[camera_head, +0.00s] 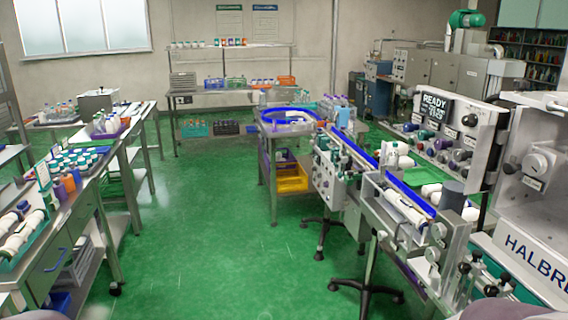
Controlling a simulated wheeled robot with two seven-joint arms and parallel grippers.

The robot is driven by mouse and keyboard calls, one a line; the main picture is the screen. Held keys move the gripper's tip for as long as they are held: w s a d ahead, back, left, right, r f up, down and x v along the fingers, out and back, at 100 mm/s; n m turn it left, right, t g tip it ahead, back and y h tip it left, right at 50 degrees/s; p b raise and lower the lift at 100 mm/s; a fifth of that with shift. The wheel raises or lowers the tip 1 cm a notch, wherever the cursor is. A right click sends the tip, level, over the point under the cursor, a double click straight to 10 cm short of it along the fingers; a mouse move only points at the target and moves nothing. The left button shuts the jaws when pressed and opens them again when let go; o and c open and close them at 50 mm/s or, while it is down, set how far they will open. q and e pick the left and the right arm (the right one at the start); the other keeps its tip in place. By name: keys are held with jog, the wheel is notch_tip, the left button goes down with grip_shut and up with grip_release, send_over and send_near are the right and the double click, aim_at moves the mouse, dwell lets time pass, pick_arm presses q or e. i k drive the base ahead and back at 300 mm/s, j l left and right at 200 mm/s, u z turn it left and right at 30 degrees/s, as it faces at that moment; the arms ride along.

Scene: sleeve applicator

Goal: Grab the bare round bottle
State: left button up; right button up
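More bottles (107,124) stand in a purple tray farther back on the left. They are too small to tell which one is bare and round. Neither of my grippers shows. Only rounded grey parts, probably mine, show at the bottom edge.
The left bench (88,205) has white rolls (22,232) at its near end. A conveyor machine with a "READY" sign (436,107) fills the right. The green floor (205,225) between is clear.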

aim_at(393, 156)
jog(key=i, duration=0.65)
jog(key=i+j+z, duration=0.1)
jog(key=i, duration=0.6)
jog(key=i+j+z, duration=0.1)
jog(key=i, duration=0.55)
